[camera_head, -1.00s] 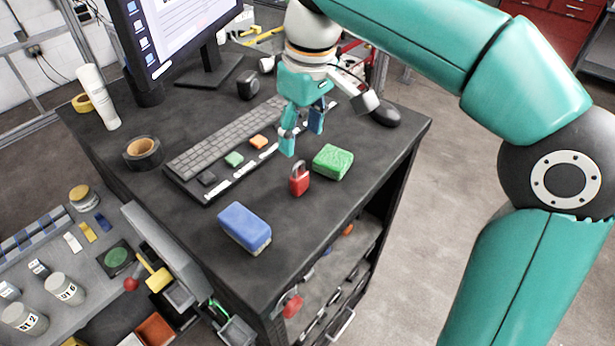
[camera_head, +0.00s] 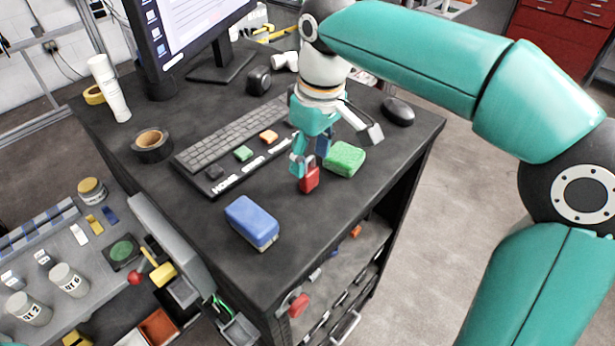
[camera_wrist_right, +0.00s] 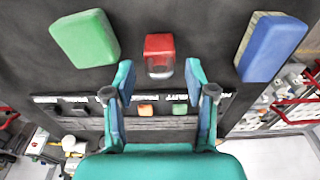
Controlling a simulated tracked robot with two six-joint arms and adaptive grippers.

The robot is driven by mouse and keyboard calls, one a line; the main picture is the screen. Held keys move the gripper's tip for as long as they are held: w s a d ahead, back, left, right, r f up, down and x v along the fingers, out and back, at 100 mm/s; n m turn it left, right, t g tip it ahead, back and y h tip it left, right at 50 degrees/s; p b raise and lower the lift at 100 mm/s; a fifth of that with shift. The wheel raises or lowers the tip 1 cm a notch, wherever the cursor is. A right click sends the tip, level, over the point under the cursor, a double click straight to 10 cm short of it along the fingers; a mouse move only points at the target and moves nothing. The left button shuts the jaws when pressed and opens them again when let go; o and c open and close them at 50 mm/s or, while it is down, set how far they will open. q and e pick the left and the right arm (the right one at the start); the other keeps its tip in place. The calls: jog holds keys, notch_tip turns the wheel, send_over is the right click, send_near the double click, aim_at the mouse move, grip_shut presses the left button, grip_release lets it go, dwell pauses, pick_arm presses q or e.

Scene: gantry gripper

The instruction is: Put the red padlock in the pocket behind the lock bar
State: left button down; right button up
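The red padlock (camera_head: 309,179) stands on the dark bench top beside a green block. It also shows in the wrist view (camera_wrist_right: 159,55), just beyond the fingertips. My right gripper (camera_head: 310,160) is low over the bench, close to the padlock's shackle. In the wrist view my right gripper (camera_wrist_right: 160,75) has its fingers apart with nothing held. The padlock lies in line with the gap; contact is not clear. My left gripper is not in view. A long grey bar (camera_head: 165,237) lies along the bench's left side; I cannot tell whether it is the lock bar, and no pocket shows clearly.
A green block (camera_head: 344,159) and a blue block (camera_head: 251,222) flank the padlock. A keyboard (camera_head: 234,140), tape roll (camera_head: 152,145) and mouse (camera_head: 398,111) are on the bench. A yellow lever (camera_head: 161,274) stands by open bins at lower left. Bare bench lies in front.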

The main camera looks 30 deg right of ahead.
grip_shut()
jog(key=shift+r, duration=0.15)
